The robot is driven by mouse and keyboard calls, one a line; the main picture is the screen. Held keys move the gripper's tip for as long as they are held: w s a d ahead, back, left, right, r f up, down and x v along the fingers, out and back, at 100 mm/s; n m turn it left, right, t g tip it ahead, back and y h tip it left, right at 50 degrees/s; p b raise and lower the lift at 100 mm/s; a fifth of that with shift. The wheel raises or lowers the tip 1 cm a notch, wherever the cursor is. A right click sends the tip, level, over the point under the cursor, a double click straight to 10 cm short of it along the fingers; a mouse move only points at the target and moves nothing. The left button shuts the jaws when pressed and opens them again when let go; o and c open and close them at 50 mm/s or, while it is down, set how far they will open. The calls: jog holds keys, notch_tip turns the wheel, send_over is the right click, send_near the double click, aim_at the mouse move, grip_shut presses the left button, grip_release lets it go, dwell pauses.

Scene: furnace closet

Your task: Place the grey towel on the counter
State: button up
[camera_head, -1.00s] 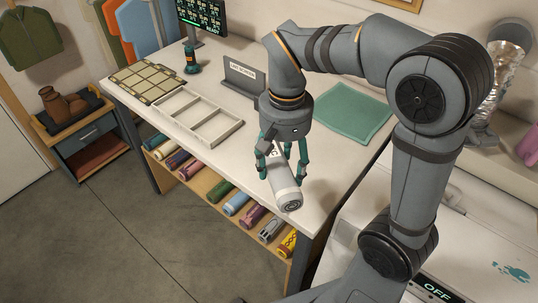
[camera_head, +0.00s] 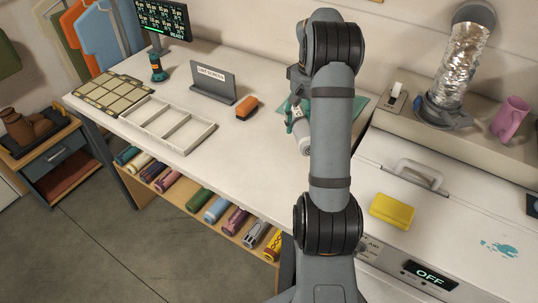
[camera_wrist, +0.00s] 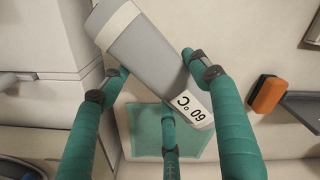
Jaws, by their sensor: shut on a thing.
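The grey towel is a rolled grey bundle (camera_head: 303,143) with a pale band at one end. In the wrist view it (camera_wrist: 143,55) lies diagonally across the picture and bears a white "60 °C" label. My gripper (camera_wrist: 155,78) is shut on it with green fingers around the roll. In the head view my gripper (camera_head: 294,118) is partly hidden behind my arm. The towel is over the white counter (camera_head: 245,150), near a green mat (camera_head: 358,101); the mat also shows below it in the wrist view (camera_wrist: 190,140). I cannot tell the height above the counter.
A white divided frame (camera_head: 168,125), an orange-and-black block (camera_head: 247,108) and a "Lost Screen" sign (camera_head: 212,82) stand on the counter. Several rolled towels lie on the shelf (camera_head: 172,190) below. A yellow sponge (camera_head: 392,211) lies right. The counter's front middle is clear.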

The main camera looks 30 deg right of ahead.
jog(key=p, duration=0.1)
send_over(270, 158)
notch_tip(270, 158, down, 6)
jog(key=shift+s+d+r, duration=0.1)
jog(key=shift+r, duration=0.05)
jog(key=shift+f+p, duration=0.7)
jog(key=shift+f, duration=1.4)
jog(key=shift+f, duration=0.15)
jog(key=o, duration=1.3)
jog(key=shift+r, duration=0.7)
notch_tip(270, 158, up, 11)
jog(key=shift+b, duration=0.3)
